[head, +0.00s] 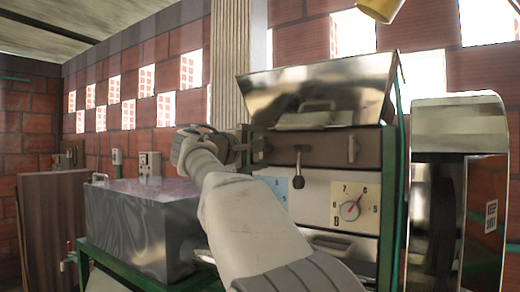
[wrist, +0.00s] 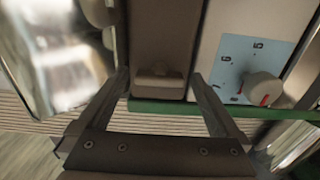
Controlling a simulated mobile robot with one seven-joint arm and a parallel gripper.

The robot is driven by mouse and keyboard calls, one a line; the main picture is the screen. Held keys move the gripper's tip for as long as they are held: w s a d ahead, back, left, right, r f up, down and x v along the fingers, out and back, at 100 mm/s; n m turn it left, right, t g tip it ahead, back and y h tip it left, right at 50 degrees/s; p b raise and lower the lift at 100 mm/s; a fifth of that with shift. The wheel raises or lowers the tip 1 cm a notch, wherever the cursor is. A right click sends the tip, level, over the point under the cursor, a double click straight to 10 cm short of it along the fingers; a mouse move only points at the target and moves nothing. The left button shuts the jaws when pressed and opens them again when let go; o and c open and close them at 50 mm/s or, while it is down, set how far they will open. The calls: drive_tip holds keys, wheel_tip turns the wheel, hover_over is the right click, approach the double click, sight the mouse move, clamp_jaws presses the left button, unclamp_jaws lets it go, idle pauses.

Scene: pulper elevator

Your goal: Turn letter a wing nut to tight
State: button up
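My gripper (head: 252,148) is at the left end of the brown bar on the machine front. In the wrist view my gripper (wrist: 160,77) is open, with one finger on each side of a small brown block-like piece (wrist: 158,83) on the bar. This piece may be the wing nut, but no letter a is legible. I cannot tell whether the fingers touch it. A pale upright wing-like piece (head: 351,149) sits at the bar's right end.
A dark-knobbed lever (head: 298,181) hangs below the bar. A cream dial (head: 352,208) is at right, and a blue dial plate (wrist: 238,68) with a red-marked knob is close to my right finger. A shiny lid (head: 320,90) stands open above. A grey metal box (head: 140,225) is at left.

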drive_tip(key=shift+a, duration=0.1)
drive_tip(key=b+v, duration=0.3)
drive_tip(key=v, duration=1.4)
drive_tip(key=shift+s, duration=0.25)
drive_tip(key=s+d+f+m+g+y, duration=0.35)
drive_tip(key=d+f+g, duration=0.25)
drive_tip(key=d+f, duration=1.25)
drive_tip(key=s+d+f+m+g+y, duration=0.1)
drive_tip(key=s+d+f+m+y, duration=0.1)
drive_tip(key=s+f, duration=0.7)
drive_tip(key=s+d+f+m+g+y+p, duration=0.1)
drive_tip(key=s+f+m+y, duration=0.3)
drive_tip(key=s+f, duration=0.6)
drive_tip(key=s+d+m+g, duration=0.1)
drive_tip(key=s, duration=0.2)
drive_tip(key=shift+d+f, duration=0.15)
drive_tip(key=shift+f, duration=0.05)
